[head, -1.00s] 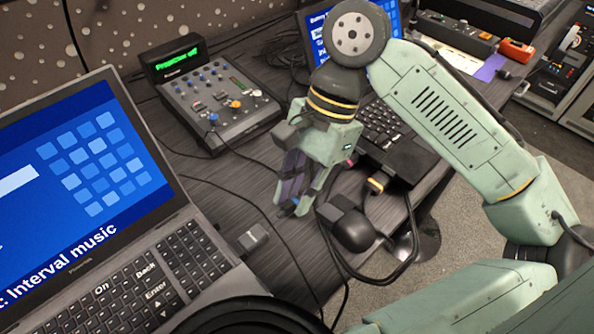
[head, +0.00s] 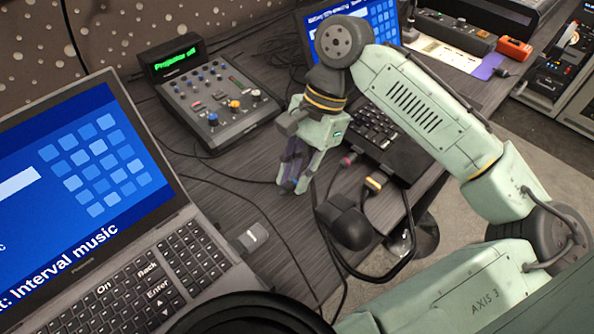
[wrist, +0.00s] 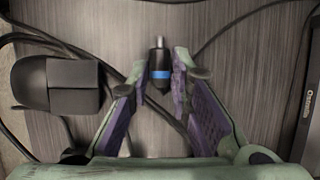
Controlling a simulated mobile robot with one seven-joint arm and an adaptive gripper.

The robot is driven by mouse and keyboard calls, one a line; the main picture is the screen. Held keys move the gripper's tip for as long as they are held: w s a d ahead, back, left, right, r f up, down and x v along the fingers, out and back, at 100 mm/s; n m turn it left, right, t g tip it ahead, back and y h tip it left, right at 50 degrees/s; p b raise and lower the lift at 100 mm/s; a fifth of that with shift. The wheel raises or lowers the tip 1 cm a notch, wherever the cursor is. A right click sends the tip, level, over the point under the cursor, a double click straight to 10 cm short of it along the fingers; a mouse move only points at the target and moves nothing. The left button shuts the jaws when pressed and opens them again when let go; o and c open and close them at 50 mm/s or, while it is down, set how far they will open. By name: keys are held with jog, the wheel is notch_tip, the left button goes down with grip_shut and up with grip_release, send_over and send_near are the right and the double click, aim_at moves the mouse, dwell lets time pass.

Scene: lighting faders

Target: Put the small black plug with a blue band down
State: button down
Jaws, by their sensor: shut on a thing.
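The small black plug with a blue band (wrist: 159,66) is between my gripper's fingertips in the wrist view, its bare metal tip pointing away from my gripper. My gripper (wrist: 160,72) is shut on it, with purple pads at either side. In the head view my gripper (head: 291,187) points down low over the dark desk, between the two laptops. The plug cannot be made out in the head view. I cannot tell whether it touches the desk.
A black mouse (head: 350,226) lies close to the right of my gripper; it also shows in the wrist view (wrist: 58,83). Cables run around it. A fader console (head: 217,103) stands behind left, the near laptop (head: 150,285) at left, another laptop (head: 385,140) behind right.

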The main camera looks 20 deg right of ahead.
jog(key=shift+f, duration=0.3)
jog(key=c, duration=1.5)
grip_release()
jog(key=shift+o, duration=0.2)
jog(key=shift+r, duration=0.3)
jog(key=v, duration=1.2)
